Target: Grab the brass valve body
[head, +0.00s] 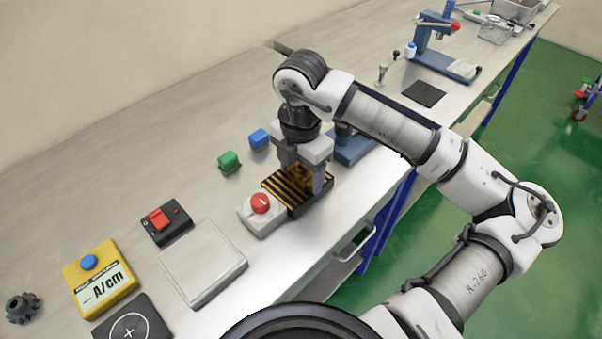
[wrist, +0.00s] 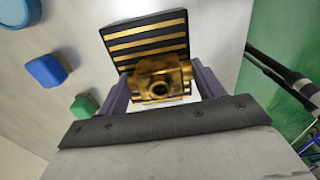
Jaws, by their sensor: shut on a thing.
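The brass valve body (wrist: 160,80) is a gold-coloured block with a round opening facing the wrist camera. It sits between the two fingers of my gripper (wrist: 162,92), which are shut on it. In the head view my gripper (head: 303,180) points down over a black-and-yellow striped block (head: 284,199), and the brass part is mostly hidden by the fingers. The striped block also shows just beyond the valve body in the wrist view (wrist: 146,38). I cannot tell whether the valve body touches it.
A red push button on a white box (head: 261,213) stands close to the left of the striped block. Green (head: 229,161) and blue (head: 259,139) blocks lie behind. A blue-based fixture (head: 352,150) is right of my gripper. A white plate (head: 203,263) lies front left.

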